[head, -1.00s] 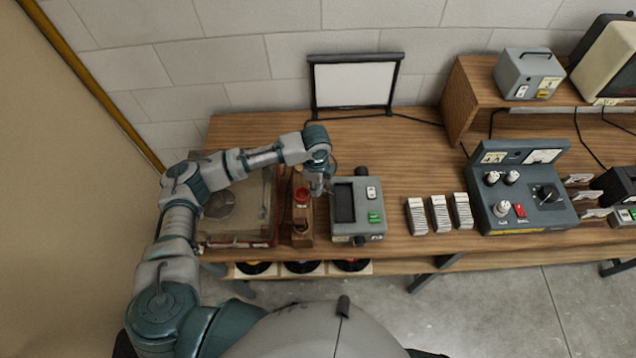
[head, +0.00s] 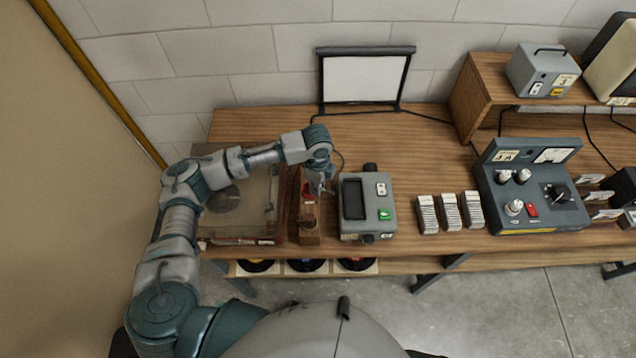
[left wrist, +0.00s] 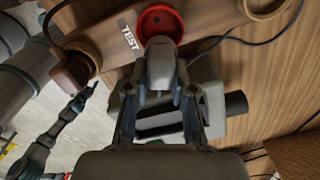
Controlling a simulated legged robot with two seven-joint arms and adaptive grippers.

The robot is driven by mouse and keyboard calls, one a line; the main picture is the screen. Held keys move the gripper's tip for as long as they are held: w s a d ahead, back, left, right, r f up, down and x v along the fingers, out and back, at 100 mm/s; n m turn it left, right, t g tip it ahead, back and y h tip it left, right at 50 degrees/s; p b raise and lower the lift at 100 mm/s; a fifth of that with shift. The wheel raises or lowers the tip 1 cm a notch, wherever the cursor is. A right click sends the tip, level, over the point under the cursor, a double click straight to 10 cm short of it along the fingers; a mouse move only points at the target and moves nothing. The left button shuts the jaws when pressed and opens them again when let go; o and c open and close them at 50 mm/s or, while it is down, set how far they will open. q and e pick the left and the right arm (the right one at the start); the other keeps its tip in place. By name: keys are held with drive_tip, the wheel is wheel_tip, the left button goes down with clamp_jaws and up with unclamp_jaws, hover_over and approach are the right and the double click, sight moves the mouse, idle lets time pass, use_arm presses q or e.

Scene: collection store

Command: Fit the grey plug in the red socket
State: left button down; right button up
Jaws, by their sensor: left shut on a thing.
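The red socket (head: 307,190) sits on a wooden block (head: 308,238) and is partly covered by my left gripper (head: 319,188) in the head view. In the left wrist view the red socket (left wrist: 160,20) is a round red ring beside a TEST label. My left gripper (left wrist: 160,88) is shut on the grey plug (left wrist: 160,62), whose end overlaps the near rim of the socket. I cannot tell whether the plug is in the socket or just above it. The plug is hidden in the head view. My right gripper is not in view.
A grey device with a dark screen (head: 354,199) stands close right of the block. A turntable with a clear lid (head: 255,205) is close on the left. Several grey ribbed blocks (head: 449,212) and a control panel (head: 530,200) stand further right. A dark cable (left wrist: 240,41) runs nearby.

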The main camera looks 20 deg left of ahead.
sight(302, 187)
use_arm(q)
drive_tip(key=a, duration=0.5)
drive_tip(key=shift+w+f+p, duration=0.15)
drive_tip(key=shift+f+p, duration=0.25)
drive_tip(key=shift+a, duration=0.2)
drive_tip(key=shift+w+d+r, duration=0.1)
drive_tip(key=shift+d+r, duration=0.05)
drive_tip(key=shift+d, duration=0.3)
drive_tip(key=shift+a, duration=0.25)
drive_tip(key=shift+p, duration=0.35)
drive_tip(key=shift+d+p, duration=0.15)
drive_tip(key=shift+p, duration=0.4)
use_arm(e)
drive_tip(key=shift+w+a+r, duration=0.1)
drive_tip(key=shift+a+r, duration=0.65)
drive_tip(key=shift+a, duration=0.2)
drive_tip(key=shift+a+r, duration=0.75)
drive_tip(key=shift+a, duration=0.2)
use_arm(q)
drive_tip(key=shift+r, duration=0.15)
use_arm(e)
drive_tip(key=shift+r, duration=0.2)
